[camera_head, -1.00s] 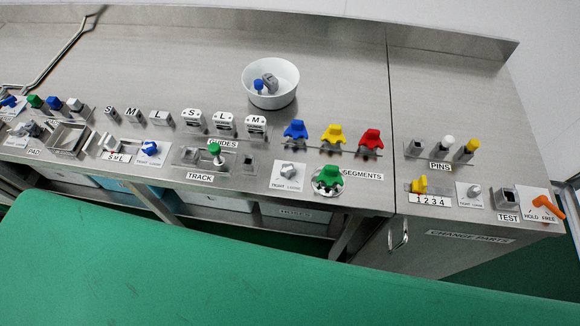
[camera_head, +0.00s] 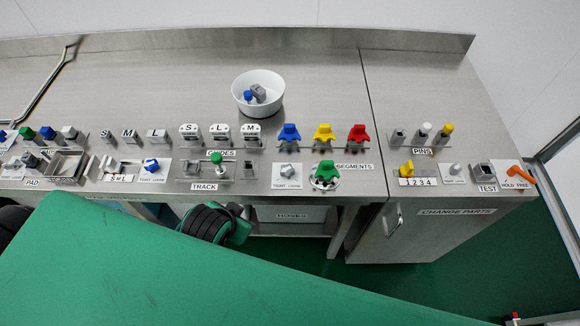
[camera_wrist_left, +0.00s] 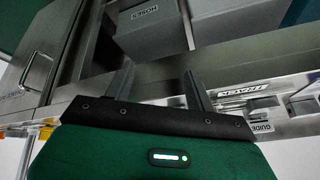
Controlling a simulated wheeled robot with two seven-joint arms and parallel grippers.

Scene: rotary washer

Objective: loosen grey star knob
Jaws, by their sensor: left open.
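The grey star knob (camera_head: 288,171) sits on a white plate marked tight and loose, at the front of the steel bench in the head view. It stands between the track station and a green knob (camera_head: 324,171). The grey knob does not show clearly in the left wrist view. My left gripper (camera_wrist_left: 160,72) is open and empty in the wrist view, with its two fingers apart near the bench's front edge. In the head view a black and green part of my arm shows below that edge, and its fingers cannot be made out. My right gripper is not in view.
Blue, yellow and red knobs (camera_head: 323,134) stand behind the star knob. A green-topped track pin (camera_head: 216,158) is to its left. A white bowl (camera_head: 258,93) stands farther back. A grey bin (camera_wrist_left: 165,22) sits under the bench. The rear bench top is mostly clear.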

